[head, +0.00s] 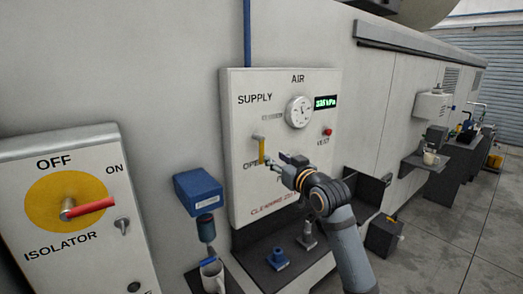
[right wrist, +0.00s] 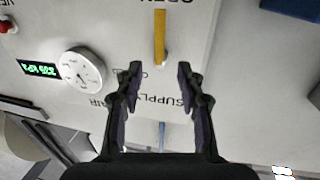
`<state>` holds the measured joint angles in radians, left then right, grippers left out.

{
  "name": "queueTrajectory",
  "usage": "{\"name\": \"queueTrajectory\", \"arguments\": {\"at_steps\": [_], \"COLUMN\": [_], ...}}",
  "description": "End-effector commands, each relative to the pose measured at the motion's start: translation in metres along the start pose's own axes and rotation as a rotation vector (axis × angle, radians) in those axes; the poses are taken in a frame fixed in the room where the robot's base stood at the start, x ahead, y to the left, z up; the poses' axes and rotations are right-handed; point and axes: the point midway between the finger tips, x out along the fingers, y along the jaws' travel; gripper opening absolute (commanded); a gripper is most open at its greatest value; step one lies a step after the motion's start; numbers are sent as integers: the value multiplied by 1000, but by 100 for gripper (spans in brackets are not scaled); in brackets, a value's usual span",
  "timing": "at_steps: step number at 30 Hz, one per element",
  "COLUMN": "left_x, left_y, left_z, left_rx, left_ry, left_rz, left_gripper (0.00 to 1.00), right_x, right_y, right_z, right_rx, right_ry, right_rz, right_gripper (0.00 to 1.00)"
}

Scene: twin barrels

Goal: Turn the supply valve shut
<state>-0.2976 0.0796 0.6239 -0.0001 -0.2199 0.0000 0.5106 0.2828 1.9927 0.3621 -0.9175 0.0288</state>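The supply valve's yellow handle (head: 261,151) hangs down from its pivot on the white air panel (head: 314,180), beside the word OPEN. My right gripper (head: 283,163) is just to the right of the handle's lower end in the head view. In the right wrist view, which shows the panel upside down, the yellow handle (right wrist: 160,38) lies beyond the fingertips, in line with the gap between them. The right gripper (right wrist: 160,70) is open and empty there, apart from the handle. My left gripper is not in view.
The panel also carries a round gauge (head: 299,111), a green display (head: 325,102) and a red button (head: 328,132). The isolator box (head: 95,215) stands at the left, with a red handle. A dark shelf (head: 293,256) sits below the panel.

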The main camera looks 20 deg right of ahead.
Motion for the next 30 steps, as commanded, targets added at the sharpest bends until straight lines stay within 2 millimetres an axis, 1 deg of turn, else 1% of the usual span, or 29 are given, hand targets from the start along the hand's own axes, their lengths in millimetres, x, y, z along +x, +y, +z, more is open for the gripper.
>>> {"name": "queueTrajectory", "arguments": {"at_steps": [1, 4, 7, 11, 15, 18, 21, 25, 30], "left_x": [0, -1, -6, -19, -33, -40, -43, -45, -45], "left_y": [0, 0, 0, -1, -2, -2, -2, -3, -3], "left_z": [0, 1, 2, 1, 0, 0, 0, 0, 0], "left_rx": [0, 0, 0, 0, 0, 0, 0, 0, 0], "left_ry": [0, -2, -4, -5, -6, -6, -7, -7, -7], "left_rz": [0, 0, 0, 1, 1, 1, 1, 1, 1], "left_gripper": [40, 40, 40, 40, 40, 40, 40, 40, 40], "right_x": [-1, 0, 9, 34, 65, 83, 95, 103, 105], "right_y": [0, 0, 0, -1, 0, -1, 0, -1, 0], "right_z": [-5, -6, -8, -10, -11, -9, -8, -6, -5], "right_rx": [-1, 0, 3, 4, 3, 2, 1, 0, -1], "right_ry": [8, 10, 10, 7, 7, 7, 7, 7, 9], "right_rz": [-2, -2, -2, -2, -2, -2, -1, -1, -1], "right_gripper": [38, 38, 38, 38, 38, 38, 38, 38, 38]}}
